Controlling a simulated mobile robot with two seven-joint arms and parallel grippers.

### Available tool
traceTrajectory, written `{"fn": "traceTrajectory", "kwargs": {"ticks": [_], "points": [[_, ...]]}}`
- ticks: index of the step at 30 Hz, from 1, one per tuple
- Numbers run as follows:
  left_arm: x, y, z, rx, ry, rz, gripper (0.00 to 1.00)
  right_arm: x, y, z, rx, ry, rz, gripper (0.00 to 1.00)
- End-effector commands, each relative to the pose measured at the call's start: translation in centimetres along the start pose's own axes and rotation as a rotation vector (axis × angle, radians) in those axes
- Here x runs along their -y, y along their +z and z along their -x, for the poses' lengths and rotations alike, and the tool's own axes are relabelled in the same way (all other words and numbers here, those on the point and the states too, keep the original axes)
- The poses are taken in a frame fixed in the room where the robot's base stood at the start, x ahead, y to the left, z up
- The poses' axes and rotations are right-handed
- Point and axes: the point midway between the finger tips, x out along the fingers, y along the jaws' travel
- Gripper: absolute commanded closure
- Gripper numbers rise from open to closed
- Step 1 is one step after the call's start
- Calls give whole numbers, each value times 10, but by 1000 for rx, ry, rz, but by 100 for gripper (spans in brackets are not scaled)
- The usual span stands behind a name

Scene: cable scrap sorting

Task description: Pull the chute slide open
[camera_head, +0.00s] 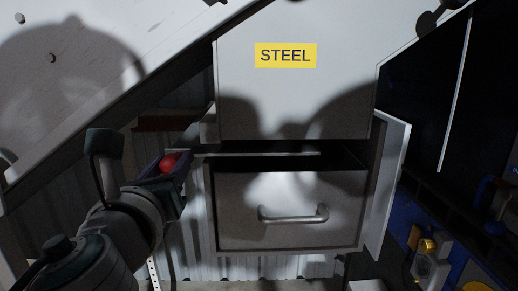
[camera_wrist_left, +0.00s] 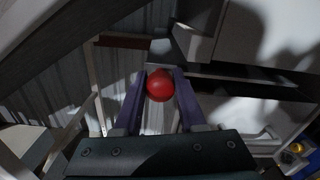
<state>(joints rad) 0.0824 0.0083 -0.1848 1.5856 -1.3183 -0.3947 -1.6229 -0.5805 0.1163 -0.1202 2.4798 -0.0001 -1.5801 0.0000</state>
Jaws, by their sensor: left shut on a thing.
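The red ball knob (camera_head: 170,162) sits at the left of the chute. My left gripper (camera_head: 172,168) is shut on it. In the left wrist view the knob (camera_wrist_left: 160,84) lies between the two purple fingers of the gripper (camera_wrist_left: 160,90). A thin pale strip (camera_head: 262,154), which looks like the chute slide's edge, runs right from near the knob under the chute (camera_head: 295,95) labelled STEEL. How the knob joins the slide is hidden by the fingers. How far the slide stands out is hard to tell.
A grey metal drawer (camera_head: 288,190) with a bar handle (camera_head: 293,215) is below the chute, with a dark gap above it. A light side panel (camera_head: 390,185) flanks it on the right. A blue unit with coloured parts (camera_head: 430,250) stands at lower right.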

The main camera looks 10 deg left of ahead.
Motion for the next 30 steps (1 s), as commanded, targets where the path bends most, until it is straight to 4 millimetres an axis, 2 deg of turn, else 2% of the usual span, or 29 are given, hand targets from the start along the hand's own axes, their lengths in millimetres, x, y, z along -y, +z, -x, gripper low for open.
{"fn": "traceTrajectory", "kwargs": {"ticks": [1, 6, 12, 15, 21, 30], "points": [[-18, 8, 0, 3, 7, -11, 100, 0, -2, 7, 0, 0, 0, 0], [-69, 15, 0, 3, 6, -9, 100, 0, -3, 10, 0, 0, 0, 0], [-118, 24, 0, 4, 4, -6, 100, -1, -2, 6, 0, 2, 2, 0], [-135, 26, 0, 3, 4, -4, 100, -1, -1, 3, 0, 3, 3, 0], [-155, 31, 0, 3, 3, -1, 100, -2, 0, 1, 0, 4, 5, 0], [-162, 32, 0, 2, 8, 1, 100, -2, 0, 1, 0, 4, 5, 0]]}}
